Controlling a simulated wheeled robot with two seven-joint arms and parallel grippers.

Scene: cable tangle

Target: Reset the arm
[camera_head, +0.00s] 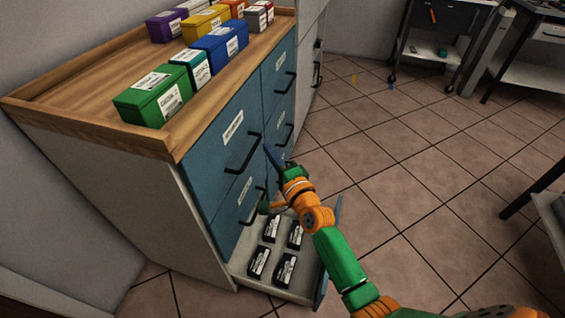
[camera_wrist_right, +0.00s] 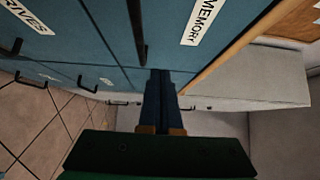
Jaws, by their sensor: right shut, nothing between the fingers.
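My right arm (camera_head: 338,255), green and orange, reaches in from the lower right. Its right gripper (camera_head: 268,149) has dark blue fingers and is held in front of the blue drawer fronts of the cabinet (camera_head: 220,135), close to a black handle (camera_head: 245,155). In the wrist view the fingers of the right gripper (camera_wrist_right: 160,75) lie side by side, shut and empty, beside a drawer labelled MEMORY (camera_wrist_right: 200,22). I cannot tell whether they touch the front. My left gripper is not in view.
The bottom drawer (camera_head: 240,262) is pulled open below my right arm, with several black labelled items (camera_head: 270,229) inside. Coloured boxes, including a green box (camera_head: 153,96), stand on the wooden cabinet top (camera_head: 90,97). Tiled floor (camera_head: 430,180) is clear to the right.

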